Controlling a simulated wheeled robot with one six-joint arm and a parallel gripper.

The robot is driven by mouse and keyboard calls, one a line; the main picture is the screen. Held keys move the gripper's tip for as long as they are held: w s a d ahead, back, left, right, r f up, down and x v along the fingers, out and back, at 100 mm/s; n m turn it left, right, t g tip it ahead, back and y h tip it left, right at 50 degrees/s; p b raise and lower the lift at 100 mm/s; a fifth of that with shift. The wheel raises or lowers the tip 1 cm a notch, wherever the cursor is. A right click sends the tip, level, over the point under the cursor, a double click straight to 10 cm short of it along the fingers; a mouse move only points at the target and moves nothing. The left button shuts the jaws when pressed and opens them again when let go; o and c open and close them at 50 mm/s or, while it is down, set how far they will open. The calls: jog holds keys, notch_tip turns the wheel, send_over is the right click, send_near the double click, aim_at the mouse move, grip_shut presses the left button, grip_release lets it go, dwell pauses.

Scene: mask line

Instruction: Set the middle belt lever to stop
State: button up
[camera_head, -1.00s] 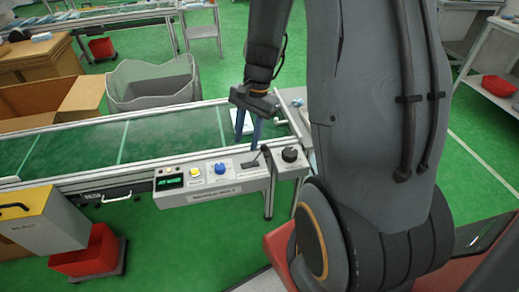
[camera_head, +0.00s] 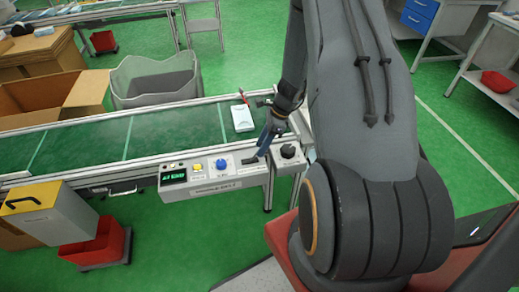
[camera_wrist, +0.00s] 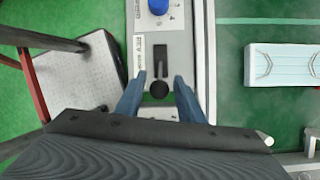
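The control panel (camera_head: 215,180) is a grey box on the near side of the belt. It has a green display, a yellow button, a blue knob (camera_head: 222,165) and a black lever. In the wrist view the lever's round black knob (camera_wrist: 159,90) lies at the lower end of a dark slot (camera_wrist: 160,62). My gripper (camera_wrist: 158,100) is open, with one blue finger on each side of the knob and visible gaps between. In the head view my gripper (camera_head: 268,140) is tilted over the right part of the panel and partly hides the lever.
A light blue mask pack (camera_head: 242,118) lies on the green belt (camera_head: 170,127). A grey bin (camera_head: 155,80) and cardboard box (camera_head: 50,93) stand behind the belt. A red crate (camera_head: 95,245) is at lower left.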

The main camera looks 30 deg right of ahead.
jog(key=shift+x, duration=1.4)
grip_shut()
